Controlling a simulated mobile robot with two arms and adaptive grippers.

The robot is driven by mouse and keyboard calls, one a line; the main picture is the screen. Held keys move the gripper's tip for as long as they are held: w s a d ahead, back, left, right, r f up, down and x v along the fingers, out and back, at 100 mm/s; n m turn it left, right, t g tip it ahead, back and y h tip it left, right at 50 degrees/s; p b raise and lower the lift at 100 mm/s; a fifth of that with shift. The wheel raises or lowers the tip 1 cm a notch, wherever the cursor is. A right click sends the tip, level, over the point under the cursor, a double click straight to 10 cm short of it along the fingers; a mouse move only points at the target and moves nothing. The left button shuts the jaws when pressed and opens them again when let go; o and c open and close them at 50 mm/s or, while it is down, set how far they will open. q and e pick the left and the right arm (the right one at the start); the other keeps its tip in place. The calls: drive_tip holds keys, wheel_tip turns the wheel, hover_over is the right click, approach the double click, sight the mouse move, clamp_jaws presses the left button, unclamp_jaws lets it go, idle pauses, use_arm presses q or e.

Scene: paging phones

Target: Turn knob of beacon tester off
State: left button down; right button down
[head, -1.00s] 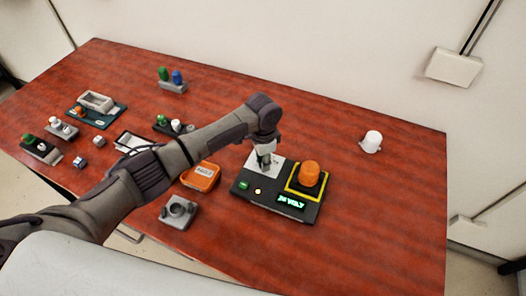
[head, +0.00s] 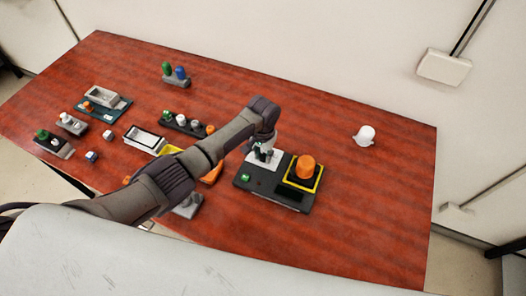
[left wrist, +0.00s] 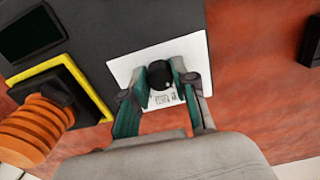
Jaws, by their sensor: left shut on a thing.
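The beacon tester (head: 275,190) is a dark box with an orange ribbed beacon (head: 306,167) on a yellow-edged base. Its green button (head: 246,177) shows at the left, and its display (head: 290,196) is dark. The small front light (head: 258,193) looks dull red. In the left wrist view, a round black knob (left wrist: 160,74) stands on a white plate (left wrist: 122,68) with printed marks. My left gripper (left wrist: 158,88) has its fingers on both sides of the knob and is shut on it. The knob's pointer is hidden or too dark to read. My right gripper is not in view.
A white cup-like object (head: 366,135) stands at the right on the red-brown table (head: 370,210). A stand with green and blue knobs (head: 176,76) is at the back. Several small devices are at the left.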

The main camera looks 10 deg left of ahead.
sight(263, 155)
use_arm(q)
drive_tip(key=shift+w, duration=0.1)
idle(0.5)
drive_tip(key=c, duration=0.9)
unclamp_jaws()
drive_tip(key=shift+r, duration=0.1)
wheel_tip(263, 155, up, 12)
